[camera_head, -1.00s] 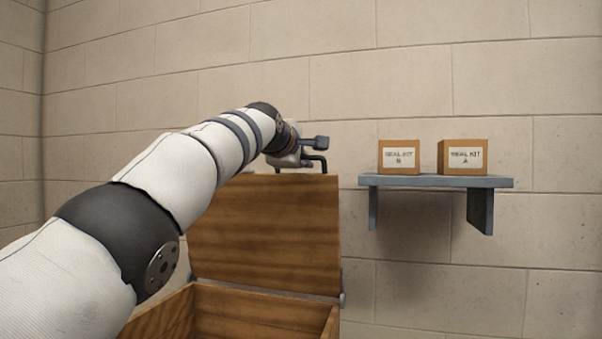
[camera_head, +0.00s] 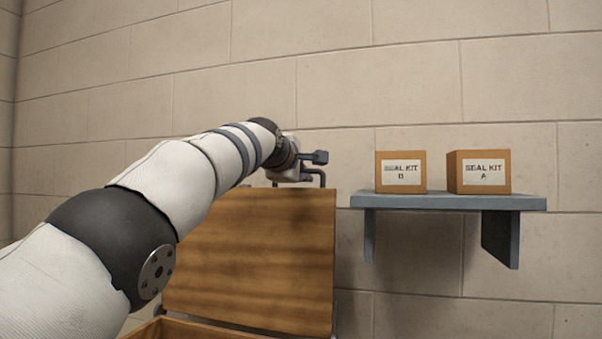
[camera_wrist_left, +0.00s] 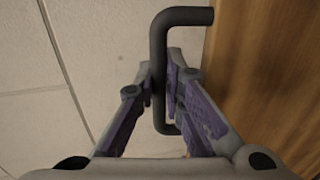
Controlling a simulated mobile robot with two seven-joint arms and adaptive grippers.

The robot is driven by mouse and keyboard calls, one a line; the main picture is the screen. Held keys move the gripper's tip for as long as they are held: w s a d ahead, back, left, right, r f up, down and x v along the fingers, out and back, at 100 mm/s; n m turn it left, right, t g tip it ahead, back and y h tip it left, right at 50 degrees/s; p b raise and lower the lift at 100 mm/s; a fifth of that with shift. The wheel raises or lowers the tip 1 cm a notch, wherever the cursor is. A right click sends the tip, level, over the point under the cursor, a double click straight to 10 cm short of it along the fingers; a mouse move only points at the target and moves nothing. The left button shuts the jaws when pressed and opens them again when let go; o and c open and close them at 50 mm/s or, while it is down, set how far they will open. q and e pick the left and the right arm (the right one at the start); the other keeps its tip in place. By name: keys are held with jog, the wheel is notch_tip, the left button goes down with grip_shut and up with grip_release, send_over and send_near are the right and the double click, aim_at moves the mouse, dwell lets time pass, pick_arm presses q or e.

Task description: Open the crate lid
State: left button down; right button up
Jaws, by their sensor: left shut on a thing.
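The wooden crate lid (camera_head: 255,260) stands raised, close to upright, at the back of the crate (camera_head: 185,329). Only a strip of the crate shows at the bottom edge of the head view. A dark bent handle (camera_head: 319,177) sits at the lid's top edge. My left gripper (camera_head: 300,172) is at that handle. In the left wrist view, my left gripper (camera_wrist_left: 161,92) has its two purple-padded fingers on either side of the handle bar (camera_wrist_left: 158,65) and is shut on it. The lid's wood (camera_wrist_left: 265,75) shows at the right there. My right gripper is not in view.
A grey wall shelf (camera_head: 445,202) to the right of the lid carries two boxes, seal kit B (camera_head: 401,184) and seal kit A (camera_head: 479,185). A block wall (camera_head: 420,85) stands behind everything. The space between lid and shelf is narrow.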

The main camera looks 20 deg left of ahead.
pick_arm(q)
jog(key=shift+r, duration=0.2)
jog(key=c, duration=1.7)
grip_release()
jog(key=shift+s+a, duration=0.1)
jog(key=shift+o, duration=0.2)
jog(key=shift+f, duration=0.1)
jog(key=shift+s+r, duration=0.2)
jog(key=shift+s, duration=0.15)
jog(key=v, duration=0.6)
jog(key=shift+s, duration=0.35)
